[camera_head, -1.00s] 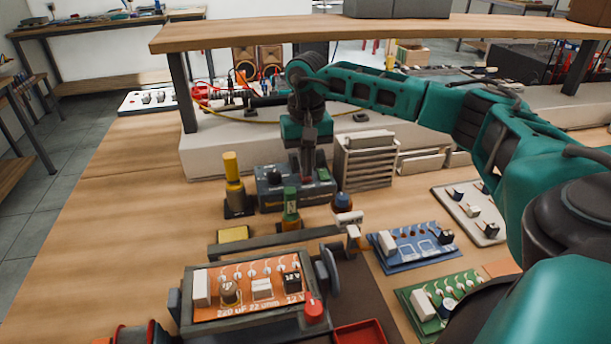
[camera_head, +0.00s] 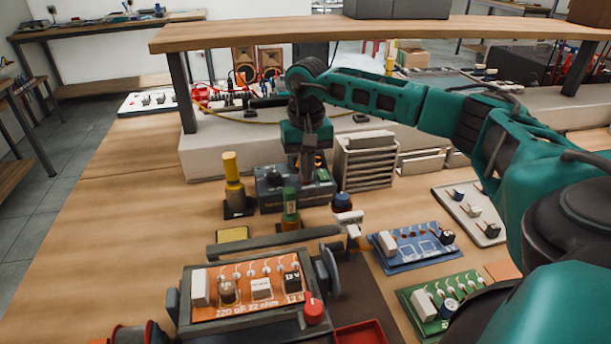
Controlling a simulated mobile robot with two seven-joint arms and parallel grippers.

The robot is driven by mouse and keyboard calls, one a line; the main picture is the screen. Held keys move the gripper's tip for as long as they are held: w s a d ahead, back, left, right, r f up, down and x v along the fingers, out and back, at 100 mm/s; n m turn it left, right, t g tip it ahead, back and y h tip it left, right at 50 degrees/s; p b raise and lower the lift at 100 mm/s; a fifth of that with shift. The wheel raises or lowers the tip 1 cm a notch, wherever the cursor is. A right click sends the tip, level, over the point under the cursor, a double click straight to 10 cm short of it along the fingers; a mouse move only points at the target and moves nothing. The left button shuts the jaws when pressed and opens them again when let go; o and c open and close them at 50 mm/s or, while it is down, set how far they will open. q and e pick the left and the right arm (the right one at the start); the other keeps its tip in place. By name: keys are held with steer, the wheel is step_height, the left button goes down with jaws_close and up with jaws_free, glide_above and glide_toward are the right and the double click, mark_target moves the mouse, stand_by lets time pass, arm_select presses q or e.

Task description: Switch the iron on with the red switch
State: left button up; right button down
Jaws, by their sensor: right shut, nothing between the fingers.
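The soldering station (camera_head: 272,199), a dark grey-blue box with a black knob, stands on the bench below the raised shelf. Its red switch cannot be made out; my right gripper covers that part of the box. My right gripper (camera_head: 307,176) points down at the right part of the station's top, shut and empty. I cannot tell whether its tips touch the box. The yellow-handled iron (camera_head: 232,180) appears to stand upright in a dark holder just left of the station. My left gripper is not in view.
An orange circuit board (camera_head: 245,284) sits in a holder at the front. Blue (camera_head: 407,250) and green boards lie further right. The bench's left side is clear.

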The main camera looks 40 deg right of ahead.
step_height(320, 180, up, 7)
steer(key=p, duration=0.6)
steer(key=shift+f, duration=0.1)
stand_by(0.6)
